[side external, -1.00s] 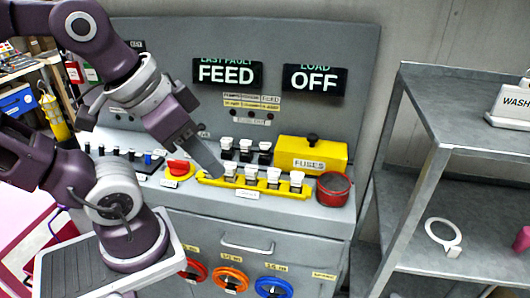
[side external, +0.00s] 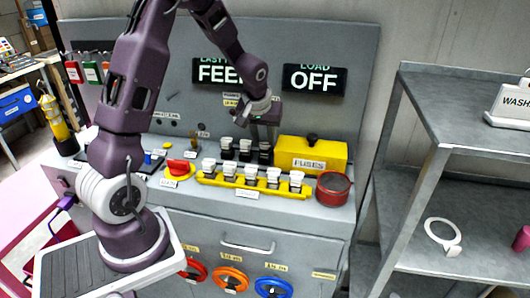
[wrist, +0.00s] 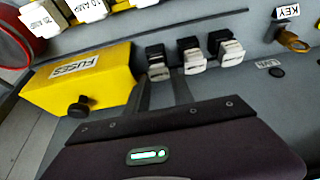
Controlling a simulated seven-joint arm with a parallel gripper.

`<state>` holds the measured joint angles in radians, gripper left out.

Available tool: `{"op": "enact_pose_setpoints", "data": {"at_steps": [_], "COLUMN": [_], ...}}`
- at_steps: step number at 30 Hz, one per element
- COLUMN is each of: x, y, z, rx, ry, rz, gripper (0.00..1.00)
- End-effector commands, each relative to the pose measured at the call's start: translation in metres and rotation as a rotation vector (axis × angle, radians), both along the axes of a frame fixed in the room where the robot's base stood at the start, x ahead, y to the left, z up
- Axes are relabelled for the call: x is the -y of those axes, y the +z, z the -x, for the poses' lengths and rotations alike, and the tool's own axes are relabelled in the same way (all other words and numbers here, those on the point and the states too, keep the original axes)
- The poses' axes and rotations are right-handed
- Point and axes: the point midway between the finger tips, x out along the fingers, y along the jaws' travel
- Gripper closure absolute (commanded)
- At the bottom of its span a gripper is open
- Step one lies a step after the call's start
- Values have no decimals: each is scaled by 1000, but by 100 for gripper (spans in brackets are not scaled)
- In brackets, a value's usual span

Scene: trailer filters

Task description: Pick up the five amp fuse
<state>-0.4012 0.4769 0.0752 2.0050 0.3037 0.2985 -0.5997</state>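Several white-topped fuses stand in a yellow rack (side external: 255,186) on the grey bench. Three black fuses with pale tops stand in a row behind it, the right one (side external: 265,152) close to the yellow box. In the wrist view that black fuse (wrist: 158,62) lies just beyond my fingertips. My gripper (side external: 263,133) points down over this end of the back row. In the wrist view my gripper (wrist: 162,88) is open, its two fingers apart with nothing visibly held. Labels for 20 amp and 10 amp show on rack fuses; no five amp label is readable.
The yellow FUSES box (side external: 312,156) with a black knob stands right beside the back row. A red round container (side external: 333,187) is at the rack's right end, a red knob (side external: 179,167) at its left. A key (wrist: 291,40) is in the panel. The upright panel rises behind.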

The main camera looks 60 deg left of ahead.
Motion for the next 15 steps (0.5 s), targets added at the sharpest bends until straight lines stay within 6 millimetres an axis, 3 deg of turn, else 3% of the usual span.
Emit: {"op": "enact_pose_setpoints", "data": {"at_steps": [6, 14, 15], "x": [-9, -10, -10], "y": [-36, -41, -41], "z": [-10, -12, -12], "rx": [-2, -1, -1], "ry": [0, -1, -1], "rz": [1, 0, 0], "gripper": [71, 71, 79]}}
